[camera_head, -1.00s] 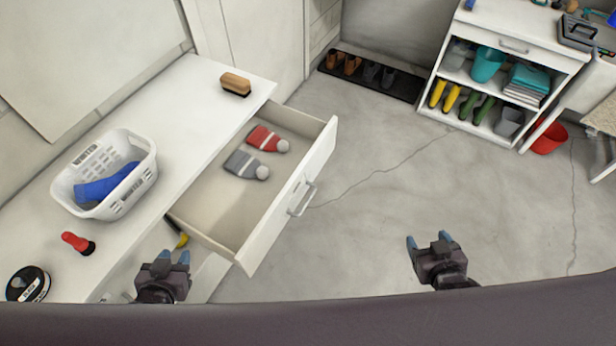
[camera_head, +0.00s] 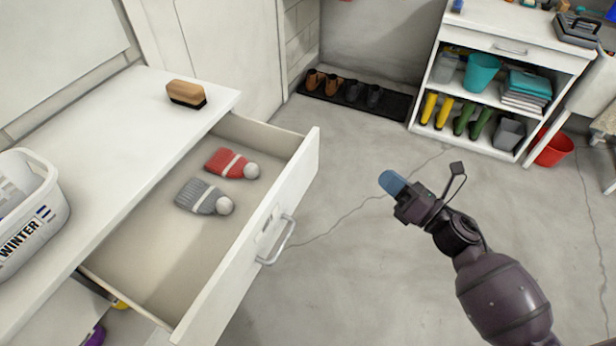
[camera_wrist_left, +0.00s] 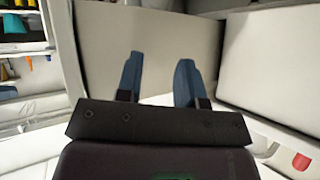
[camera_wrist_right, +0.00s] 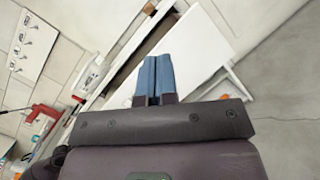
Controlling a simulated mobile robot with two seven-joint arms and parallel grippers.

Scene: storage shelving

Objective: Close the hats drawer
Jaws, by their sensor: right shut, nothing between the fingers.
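The hats drawer (camera_head: 245,262) is pulled open from the white bench in the head view. A red hat (camera_head: 231,163) and a grey hat (camera_head: 204,196) lie inside it, and a metal handle (camera_head: 277,241) is on its front. My right gripper (camera_head: 392,182) is shut and empty, to the right of the drawer front and apart from it. In the right wrist view its blue fingers (camera_wrist_right: 155,78) are together. My left gripper is outside the head view. In the left wrist view its fingers (camera_wrist_left: 158,80) are apart with nothing between them, facing pale panels.
A brush (camera_head: 186,94) and a white basket (camera_head: 30,222) stand on the bench top (camera_head: 120,130). A shoe mat (camera_head: 390,104), a white shelf unit (camera_head: 505,42) and a red bucket (camera_head: 553,149) are at the back. The floor right of the drawer is clear.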

